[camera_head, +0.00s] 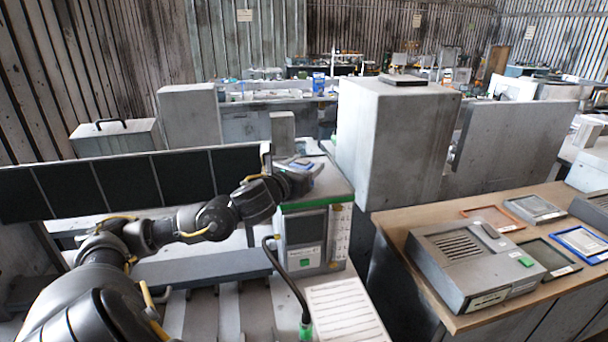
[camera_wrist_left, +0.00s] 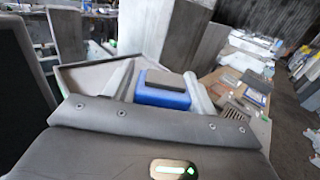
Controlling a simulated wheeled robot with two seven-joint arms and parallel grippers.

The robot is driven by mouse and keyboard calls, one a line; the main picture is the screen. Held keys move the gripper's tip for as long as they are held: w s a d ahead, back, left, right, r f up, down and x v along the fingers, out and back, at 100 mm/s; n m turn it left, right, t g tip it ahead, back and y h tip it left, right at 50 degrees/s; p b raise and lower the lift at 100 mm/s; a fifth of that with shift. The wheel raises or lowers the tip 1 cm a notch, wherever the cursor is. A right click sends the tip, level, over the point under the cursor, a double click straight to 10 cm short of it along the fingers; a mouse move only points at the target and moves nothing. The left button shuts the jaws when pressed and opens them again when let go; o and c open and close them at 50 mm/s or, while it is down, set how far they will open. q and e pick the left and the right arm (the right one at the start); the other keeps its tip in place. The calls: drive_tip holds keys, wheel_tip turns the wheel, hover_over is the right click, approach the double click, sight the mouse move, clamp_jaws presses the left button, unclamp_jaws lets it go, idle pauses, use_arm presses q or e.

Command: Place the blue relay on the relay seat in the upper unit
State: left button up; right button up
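The blue relay (camera_wrist_left: 163,92), a blue block with a dark grey top, sits between the two fingers of my left gripper (camera_wrist_left: 160,88) in the left wrist view. The fingers appear to touch both its sides. In the head view my left gripper (camera_head: 305,175) is over the top of a grey unit with green trim (camera_head: 318,203); a little blue shows at the fingers. The relay seat cannot be made out, and I cannot tell whether the relay touches the surface under it. My right gripper is not in view.
A tall grey cabinet (camera_head: 390,130) stands just right of the unit. A wooden table (camera_head: 400,226) at right holds a grey vented box (camera_head: 475,262) and several framed panels. Dark panels (camera_head: 130,185) line the left. A black cable (camera_head: 288,280) hangs in front of the unit.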

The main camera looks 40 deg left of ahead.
use_arm(q)
drive_tip(key=shift+w, duration=0.15)
drive_tip(key=c, duration=0.8)
